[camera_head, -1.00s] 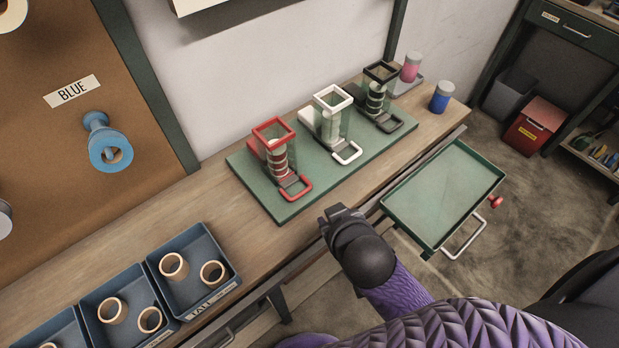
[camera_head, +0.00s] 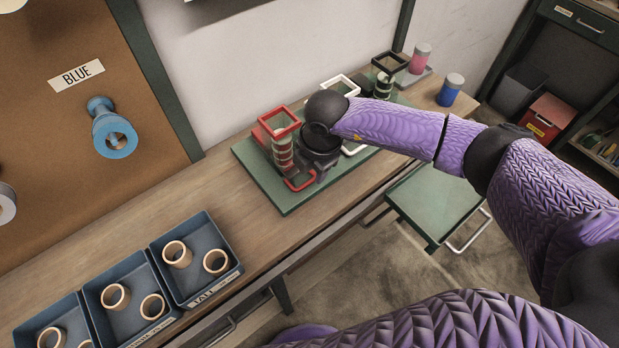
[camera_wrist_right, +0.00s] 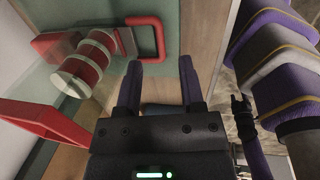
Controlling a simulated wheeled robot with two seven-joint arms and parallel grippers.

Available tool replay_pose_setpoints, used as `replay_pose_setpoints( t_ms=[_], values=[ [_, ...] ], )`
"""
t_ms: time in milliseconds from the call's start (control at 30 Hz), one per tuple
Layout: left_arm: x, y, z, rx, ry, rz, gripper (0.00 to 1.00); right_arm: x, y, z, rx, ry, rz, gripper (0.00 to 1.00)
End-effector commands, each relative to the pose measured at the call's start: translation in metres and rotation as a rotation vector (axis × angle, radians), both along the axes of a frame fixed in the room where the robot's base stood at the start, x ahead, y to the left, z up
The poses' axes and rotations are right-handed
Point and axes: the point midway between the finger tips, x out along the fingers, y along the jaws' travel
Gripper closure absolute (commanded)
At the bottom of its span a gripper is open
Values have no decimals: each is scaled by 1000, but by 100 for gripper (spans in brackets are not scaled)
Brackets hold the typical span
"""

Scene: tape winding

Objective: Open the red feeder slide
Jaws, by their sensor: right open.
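The red feeder (camera_head: 282,150) stands on the green base plate, with a red square frame on top and a stack of rolls in it. Its red slide handle (camera_head: 301,184) is a loop at the front foot of the feeder. In the right wrist view the handle (camera_wrist_right: 160,38) lies just beyond the fingertips, nearer the left finger. My right gripper (camera_head: 319,172) is open and empty, beside the red feeder at its handle. It also shows in the right wrist view (camera_wrist_right: 160,66). I cannot tell whether a finger touches the handle. My left gripper is not in view.
A white feeder (camera_head: 341,85) and a black feeder (camera_head: 388,66) stand to the right on the green plate (camera_head: 292,207), partly behind my right arm. Blue trays (camera_head: 216,240) with rings sit at the left front. A green drawer tray (camera_head: 430,203) juts out below the bench.

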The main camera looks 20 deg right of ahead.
Motion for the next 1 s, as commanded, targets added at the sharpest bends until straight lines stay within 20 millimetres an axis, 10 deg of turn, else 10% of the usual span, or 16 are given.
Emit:
replay_pose_setpoints(
  t_ms=[200, 533, 767, 1000],
  values=[
    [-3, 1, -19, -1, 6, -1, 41, 6, 4, -43, 3, 2, 3, 50],
    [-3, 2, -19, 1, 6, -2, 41, 7, 5, -47, 5, 0, 3, 50],
    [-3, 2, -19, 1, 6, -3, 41, 7, 5, -47, 6, 0, 4, 99],
    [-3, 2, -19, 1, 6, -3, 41, 7, 5, -47, 6, -1, 4, 100]
  ],
)
